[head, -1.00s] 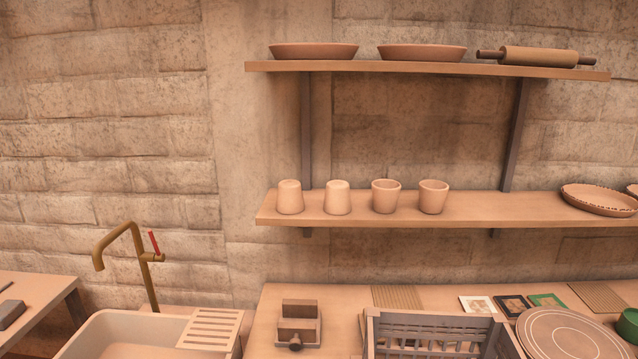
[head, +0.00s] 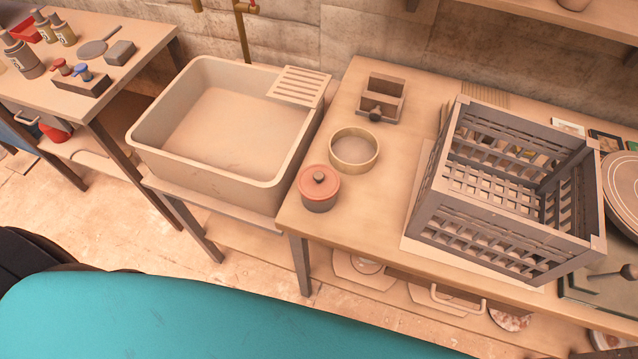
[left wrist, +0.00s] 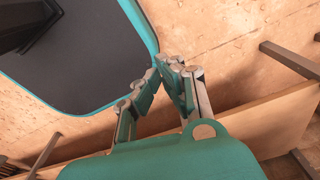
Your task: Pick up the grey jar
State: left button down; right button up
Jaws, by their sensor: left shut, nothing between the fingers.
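A small lidded jar (head: 319,198) stands upright near the front left corner of the wooden table in the head view. Its body looks grey-brown, and its reddish lid (head: 320,179) has a small grey knob. It is the only jar I see on this table, and nothing covers it. My left gripper (left wrist: 170,66) shows in the left wrist view, with its fingertips together and nothing between them. It is over the floor, and no jar shows in that view. The head view shows neither of my grippers.
A round sieve-like ring (head: 354,150) stands just behind the jar. A grey slatted crate (head: 490,236) takes up the table's middle. A wooden block holder (head: 381,98) is at the back. A sink (head: 140,150) adjoins on the left. Bare tabletop (head: 375,210) lies right of the jar.

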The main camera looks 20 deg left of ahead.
aim_at(314, 206)
jog(key=k+j+z, duration=0.3)
jog(key=k, duration=0.15)
jog(key=k+j+z, duration=0.3)
jog(key=k, duration=0.2)
